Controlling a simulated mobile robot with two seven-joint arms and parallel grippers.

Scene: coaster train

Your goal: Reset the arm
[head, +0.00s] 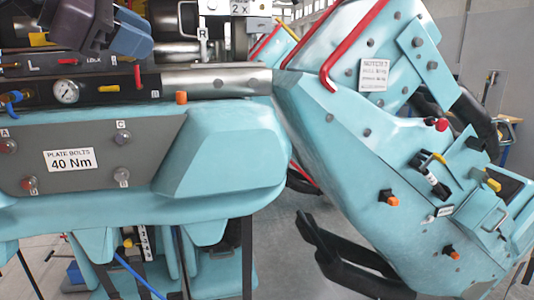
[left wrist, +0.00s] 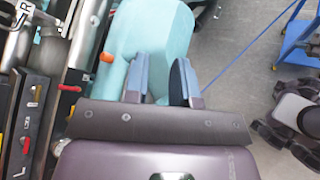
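My left gripper (head: 130,38) is at the top left of the head view, above the panel with the gauge. In the left wrist view, its two blue-grey fingers (left wrist: 160,78) stand apart with nothing held between them. The rounded teal end of the machine (left wrist: 150,32) lies beyond the fingertips; I cannot tell how far below. My right gripper is in neither view.
A teal train body (head: 225,150) with a "40 Nm" plate (head: 70,160) fills the left. A tilted teal car (head: 400,170) with red bars (head: 352,45) fills the right. A pressure gauge (head: 66,91) sits on the dark panel. Open floor shows between them.

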